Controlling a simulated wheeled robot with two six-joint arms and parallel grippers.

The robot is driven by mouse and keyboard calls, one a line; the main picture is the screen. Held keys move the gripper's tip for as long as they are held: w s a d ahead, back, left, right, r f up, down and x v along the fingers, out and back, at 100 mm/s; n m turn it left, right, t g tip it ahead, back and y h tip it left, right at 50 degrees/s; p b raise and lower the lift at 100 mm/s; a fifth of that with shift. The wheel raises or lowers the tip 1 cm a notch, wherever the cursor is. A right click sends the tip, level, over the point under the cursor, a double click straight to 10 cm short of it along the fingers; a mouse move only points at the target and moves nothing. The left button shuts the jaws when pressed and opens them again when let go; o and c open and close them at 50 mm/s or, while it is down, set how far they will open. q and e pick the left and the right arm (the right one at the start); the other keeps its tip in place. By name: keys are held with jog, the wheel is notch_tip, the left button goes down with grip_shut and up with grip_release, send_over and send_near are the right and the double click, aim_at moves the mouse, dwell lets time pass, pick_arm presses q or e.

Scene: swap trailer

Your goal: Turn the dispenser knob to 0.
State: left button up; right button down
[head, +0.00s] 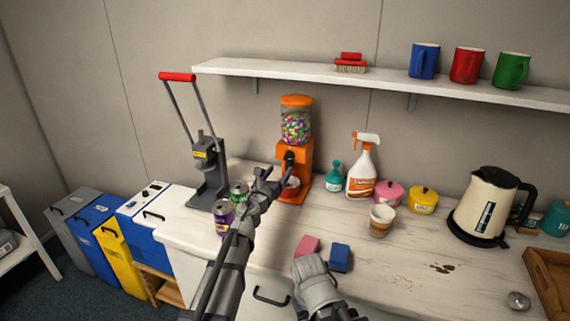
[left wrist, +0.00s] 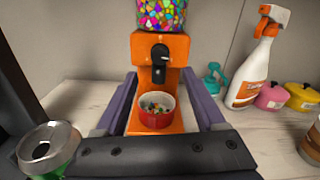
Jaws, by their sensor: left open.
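The orange dispenser (head: 295,150) stands on the counter against the wall, with a clear top full of coloured candies. Its dark knob (head: 289,158) is on the front; in the left wrist view the knob (left wrist: 159,52) is near the top centre, its setting too small to read. A red bowl (left wrist: 157,118) holding some candies sits on the dispenser's base below the knob. My left gripper (head: 272,177) is open and empty in front of the dispenser; its fingers (left wrist: 160,74) appear either side of the bowl, apart from the knob. My right gripper is not clearly seen.
Two cans, one green (head: 239,192) and one purple (head: 223,216), stand left of my left gripper. A grey press with a red handle (head: 177,77) is behind them. A teal bottle (head: 334,177) and spray bottle (head: 361,172) stand right of the dispenser. A shelf (head: 310,72) runs above.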

aim_at(288, 159)
pick_arm(q)
jog(key=shift+m, duration=0.8)
jog(key=shift+x, duration=3.85)
grip_shut()
